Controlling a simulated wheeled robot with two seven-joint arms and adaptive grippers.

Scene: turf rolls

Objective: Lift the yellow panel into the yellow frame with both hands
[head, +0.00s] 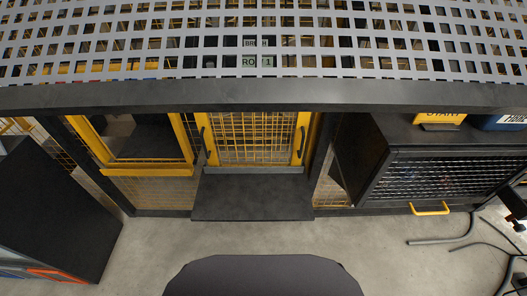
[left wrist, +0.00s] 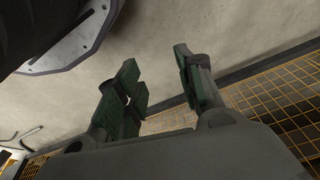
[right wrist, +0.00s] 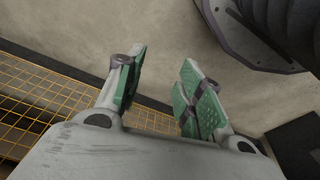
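The yellow panel (head: 252,140), a yellow-edged wire mesh, stands upright in the middle of the head view above a dark ledge (head: 252,196). It has a black handle on its left side (head: 204,141) and another on its right side (head: 301,140). The yellow frame (head: 150,171) is to its left, around a dark opening; its top is hidden by the grey beam. Neither gripper shows in the head view. My left gripper (left wrist: 156,72) is open and empty in the left wrist view. My right gripper (right wrist: 163,72) is open and empty in the right wrist view.
A perforated grey shelf with a dark front beam (head: 260,95) crosses above. A dark cabinet (head: 60,215) stands at left. A mesh-fronted cabinet (head: 440,178) with a yellow handle (head: 430,209) stands at right. Hoses (head: 455,238) lie on the floor there. Bare concrete is in front.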

